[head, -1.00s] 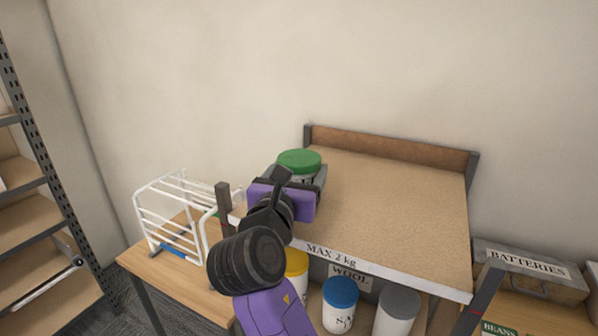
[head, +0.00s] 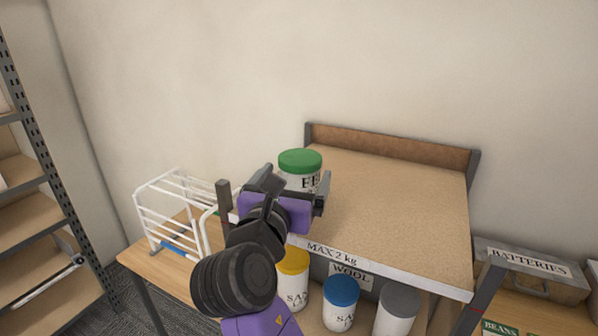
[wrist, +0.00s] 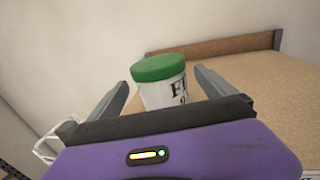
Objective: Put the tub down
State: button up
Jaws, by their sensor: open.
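The tub is white with a green lid and dark lettering. In the head view the tub (head: 299,172) stands upright at the left end of the upper shelf board (head: 400,215). Its base is hidden behind my gripper. My gripper (head: 296,190) is in front of the tub with its jaws open. In the wrist view the tub (wrist: 165,88) is between and beyond the two spread fingers, with a gap visible on both sides. It appears to rest on the board.
The board is otherwise bare, with a raised back edge and a "MAX 2 kg" label (head: 331,255). Below are yellow-lidded (head: 293,280), blue-lidded (head: 340,300) and grey-lidded (head: 397,308) tubs. A white rack (head: 178,215) stands left. A batteries box (head: 530,270) is at right.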

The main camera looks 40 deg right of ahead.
jog(key=v, duration=0.8)
jog(key=shift+a, duration=0.2)
jog(key=shift+s, duration=0.15)
